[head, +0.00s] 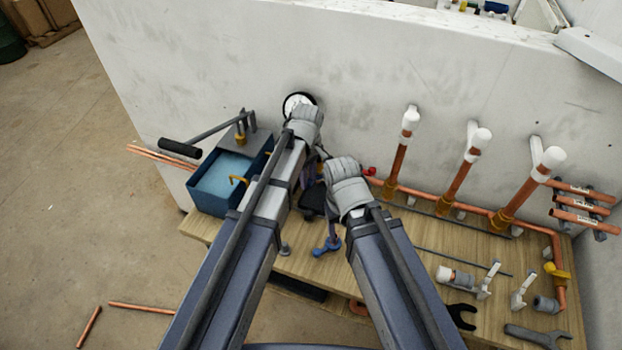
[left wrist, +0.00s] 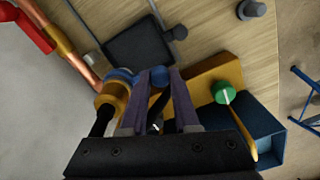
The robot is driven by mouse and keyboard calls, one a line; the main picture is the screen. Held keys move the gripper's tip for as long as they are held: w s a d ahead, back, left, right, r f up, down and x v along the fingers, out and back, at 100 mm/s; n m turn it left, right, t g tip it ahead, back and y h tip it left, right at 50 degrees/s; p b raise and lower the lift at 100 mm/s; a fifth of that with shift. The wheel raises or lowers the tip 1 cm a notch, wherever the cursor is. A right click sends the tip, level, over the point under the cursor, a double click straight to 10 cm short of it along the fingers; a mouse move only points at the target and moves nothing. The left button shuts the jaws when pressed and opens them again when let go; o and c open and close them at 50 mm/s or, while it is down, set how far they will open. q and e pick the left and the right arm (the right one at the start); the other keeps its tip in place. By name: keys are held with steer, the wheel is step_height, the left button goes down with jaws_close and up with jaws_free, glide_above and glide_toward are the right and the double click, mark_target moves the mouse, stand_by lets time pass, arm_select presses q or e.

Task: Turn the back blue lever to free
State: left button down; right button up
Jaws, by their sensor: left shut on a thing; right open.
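In the left wrist view, my left gripper (left wrist: 158,102) is shut on the blue lever (left wrist: 158,76), whose rounded end shows between the two fingers. The lever meets a brass valve body (left wrist: 111,100) beside the fingers. In the head view, my left gripper (head: 314,162) is close to the wall, and my own arms hide most of this lever. My right gripper (head: 334,185) is open and just to the right of the left one; its fingertips are mostly hidden. Another blue lever (head: 327,247) shows nearer the bench's front edge.
A blue tank (head: 208,192) with a black-handled pump lever stands left. A red handle (head: 369,171) and copper pipe (head: 452,204) run right of my grippers. Upright pipes with white ends stand along the wall. Wrenches (head: 540,336) and fittings lie at the bench's right front.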

arm_select(q)
steer(key=shift+w+a+m, duration=0.35)
steer(key=shift+a+m, duration=0.1)
steer(key=shift+m, duration=0.55)
steer(key=shift+w+a+m, duration=0.3)
steer(key=shift+a+m, duration=0.15)
steer(key=shift+m, duration=0.55)
steer(key=shift+w+a+m, duration=0.1)
steer(key=shift+m, duration=0.2)
steer(key=c, duration=0.7)
jaws_free()
steer(key=shift+o, duration=0.2)
step_height(320, 180, up, 8)
steer(key=p, duration=0.7)
steer(key=shift+p, duration=0.4)
steer(key=shift+f, duration=0.1)
